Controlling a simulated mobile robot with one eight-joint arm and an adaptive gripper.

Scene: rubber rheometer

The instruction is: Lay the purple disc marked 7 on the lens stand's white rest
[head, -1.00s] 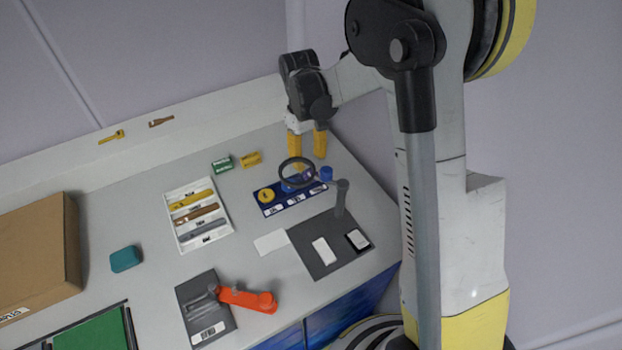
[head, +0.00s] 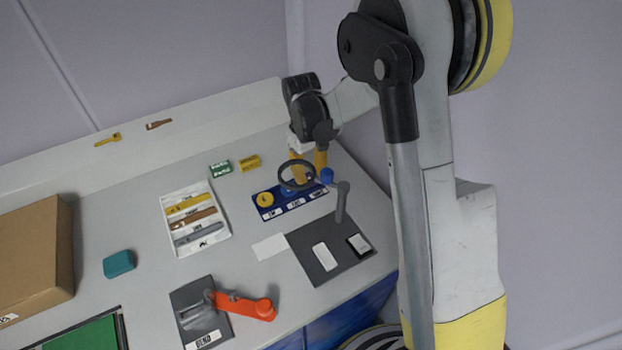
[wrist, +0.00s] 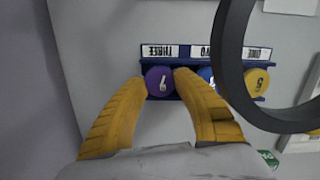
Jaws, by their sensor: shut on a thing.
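The purple disc marked 7 (wrist: 159,83) is between the fingertips of my gripper (wrist: 161,84) in the wrist view, at the THREE end of the blue rack (wrist: 183,63). My gripper is shut on the disc, low at the rack; whether the disc still touches the rack I cannot tell. In the head view my gripper (head: 308,168) is behind the dark lens ring (head: 281,182), and the disc is not clearly visible. The lens stand has a dark base plate (head: 312,270) with a white rest (head: 324,256), bare, in front of the rack.
A yellow disc (head: 265,199) sits at the rack's other end, and a blue disc (wrist: 205,75) is partly hidden by the ring. The stand's post (head: 341,205) rises beside the rack. A black-and-white block (head: 359,244) lies right of the rest, a white card (head: 270,247) left.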

